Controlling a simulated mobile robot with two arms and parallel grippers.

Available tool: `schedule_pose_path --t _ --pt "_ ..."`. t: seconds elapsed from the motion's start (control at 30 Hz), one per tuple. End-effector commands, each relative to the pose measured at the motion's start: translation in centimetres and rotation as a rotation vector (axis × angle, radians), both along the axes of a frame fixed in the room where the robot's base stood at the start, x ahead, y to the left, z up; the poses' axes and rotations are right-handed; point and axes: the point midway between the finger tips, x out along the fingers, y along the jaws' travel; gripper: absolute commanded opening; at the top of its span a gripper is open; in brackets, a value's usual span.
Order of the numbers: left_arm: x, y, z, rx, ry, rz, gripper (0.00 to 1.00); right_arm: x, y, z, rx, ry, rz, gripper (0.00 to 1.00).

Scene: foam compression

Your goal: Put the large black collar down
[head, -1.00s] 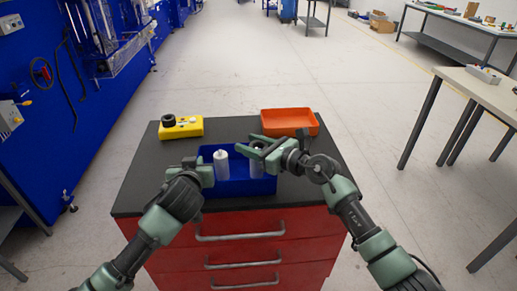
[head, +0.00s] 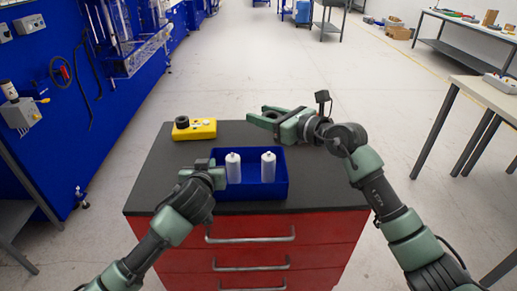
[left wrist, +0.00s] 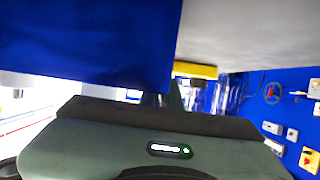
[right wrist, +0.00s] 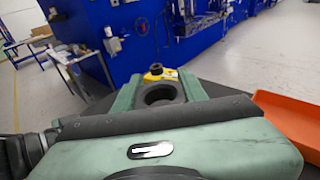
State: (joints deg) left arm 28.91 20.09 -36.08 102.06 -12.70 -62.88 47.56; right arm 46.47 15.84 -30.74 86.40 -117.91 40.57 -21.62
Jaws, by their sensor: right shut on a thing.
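The large black collar (right wrist: 143,94) is a dark ring with an open hole, seen in the right wrist view. My right gripper (head: 257,113) is shut on it, with one finger on each side. In the head view this gripper is over the far right of the cabinet top, beyond the blue bin (head: 270,193). My left gripper (head: 208,172) is at the bin's left wall; its finger gap is hidden, and the blue wall fills much of the left wrist view (left wrist: 85,45). Two white cylinders (head: 233,168) stand upright in the bin, with no collar visible around them.
A yellow block (head: 203,129) with a small black ring (head: 182,122) sits at the far left of the dark cabinet top (head: 158,178). An orange tray (right wrist: 290,122) lies right of my right gripper in the right wrist view; my gripper covers its place in the head view.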

Motion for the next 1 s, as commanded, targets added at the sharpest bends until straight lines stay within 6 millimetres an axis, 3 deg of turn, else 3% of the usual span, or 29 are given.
schedule_pose_path --t 0.03,0.1,0.33,0.7,1.0 --pt "0.0 0.0 0.0 0.000 0.001 0.001 0.00 0.0 -0.1 1.3 -0.003 -0.008 -0.002 0.00" --pt "0.0 0.0 -0.1 0.000 0.001 0.001 0.00 0.0 0.0 1.3 -0.002 0.000 -0.002 0.00" --pt "0.0 0.0 0.0 0.000 0.001 0.001 0.00 -0.1 0.0 -2.9 0.000 0.005 -0.002 0.00" --pt "0.0 0.0 0.0 0.000 0.001 0.001 0.00 -0.1 0.0 -7.4 0.002 0.004 -0.002 0.00" --pt "0.0 0.0 0.0 0.000 0.001 0.001 0.00 0.0 0.0 -8.3 0.001 -0.001 -0.002 0.00"
